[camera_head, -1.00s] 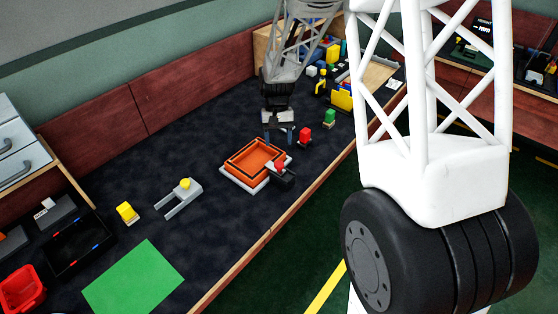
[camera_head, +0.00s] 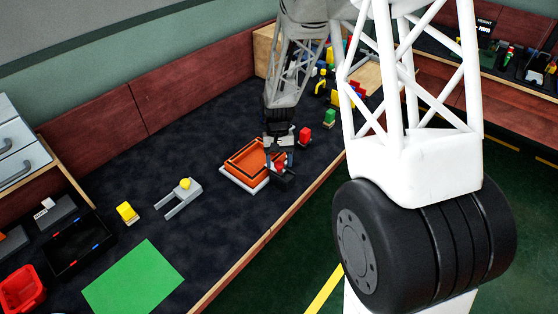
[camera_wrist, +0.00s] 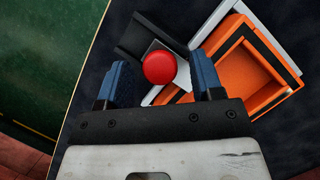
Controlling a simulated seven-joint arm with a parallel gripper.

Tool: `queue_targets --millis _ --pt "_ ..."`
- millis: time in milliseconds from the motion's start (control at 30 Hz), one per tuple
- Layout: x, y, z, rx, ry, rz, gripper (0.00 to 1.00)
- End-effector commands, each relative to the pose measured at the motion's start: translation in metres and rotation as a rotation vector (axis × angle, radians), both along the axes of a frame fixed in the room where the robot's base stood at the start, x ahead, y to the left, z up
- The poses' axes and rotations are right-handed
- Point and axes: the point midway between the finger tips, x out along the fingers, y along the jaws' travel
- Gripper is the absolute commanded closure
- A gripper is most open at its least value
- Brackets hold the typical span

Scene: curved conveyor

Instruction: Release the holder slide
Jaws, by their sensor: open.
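The holder is an orange square tray (camera_head: 240,176) on a white base on the dark table; it also shows at the right of the wrist view (camera_wrist: 238,86). At its near right corner is a dark slide piece (camera_head: 282,178) with a red round knob (camera_wrist: 159,67). My gripper (camera_head: 279,150) is over that corner in the head view. In the wrist view its two blue fingers (camera_wrist: 160,82) are open, one on each side of the red knob. Contact with the knob cannot be told.
A grey fork-shaped piece with a yellow knob (camera_head: 180,198), a yellow block (camera_head: 127,212) and a green sheet (camera_head: 133,280) lie to the left. The table's wooden edge (camera_head: 262,238) is close.

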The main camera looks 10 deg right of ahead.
Motion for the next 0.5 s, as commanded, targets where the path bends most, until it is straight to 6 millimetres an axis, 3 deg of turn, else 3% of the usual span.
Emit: queue_targets --millis 200,500 --pt "0.0000 0.0000 0.0001 0.000 0.000 0.000 0.40" --pt "0.0001 -0.0001 0.0002 0.000 0.000 0.000 0.85"
